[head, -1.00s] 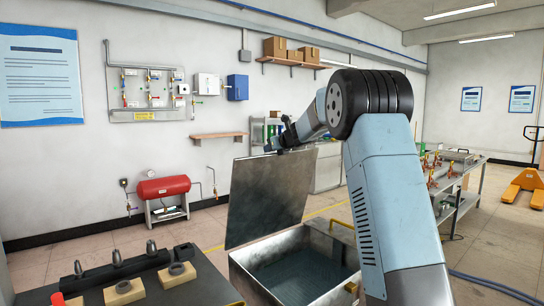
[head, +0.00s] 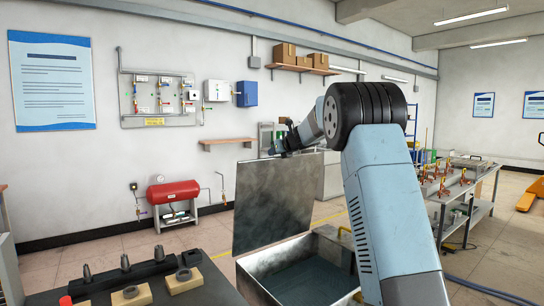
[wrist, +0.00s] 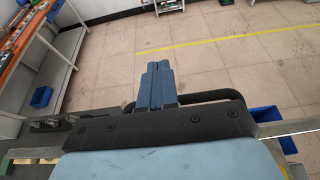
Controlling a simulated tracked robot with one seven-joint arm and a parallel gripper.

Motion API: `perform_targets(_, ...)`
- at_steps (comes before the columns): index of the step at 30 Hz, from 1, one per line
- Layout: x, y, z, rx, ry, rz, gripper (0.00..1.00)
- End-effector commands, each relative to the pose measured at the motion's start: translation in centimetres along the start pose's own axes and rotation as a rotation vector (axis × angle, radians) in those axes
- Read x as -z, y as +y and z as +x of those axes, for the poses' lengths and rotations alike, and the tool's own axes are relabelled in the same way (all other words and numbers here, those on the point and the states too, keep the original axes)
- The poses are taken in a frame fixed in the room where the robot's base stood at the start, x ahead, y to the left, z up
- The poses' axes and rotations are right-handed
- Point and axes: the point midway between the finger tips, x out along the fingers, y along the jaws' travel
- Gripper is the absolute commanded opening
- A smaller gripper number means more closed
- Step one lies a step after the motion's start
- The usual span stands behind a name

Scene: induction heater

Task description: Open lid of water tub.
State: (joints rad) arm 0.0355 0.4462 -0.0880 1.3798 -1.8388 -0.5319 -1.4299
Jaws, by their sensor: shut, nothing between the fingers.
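The grey metal water tub (head: 262,276) stands low in front of me in the head view, with water visible inside. Its flat lid (head: 275,205) stands raised, nearly upright, at the tub's far left side, so the tub is open. My gripper (head: 275,150) is at the lid's top edge, small and dark in the head view; I cannot tell whether it touches the lid. In the wrist view the blue fingers of my gripper (wrist: 158,75) are together, with nothing between them. My arm hides the tub's right part.
A dark workbench (head: 215,285) with metal fixtures and blocks is at the front left. A red tank (head: 168,192) stands by the wall. A metal table (head: 465,205) with red-handled parts is at the right. Tiled floor lies open between them.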

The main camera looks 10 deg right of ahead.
Motion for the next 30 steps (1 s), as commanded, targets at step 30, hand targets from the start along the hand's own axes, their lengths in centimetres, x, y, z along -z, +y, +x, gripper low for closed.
perform_targets(30, -11.1, 0.6, -15.8, 0.142, -0.294, 0.605, 0.00)
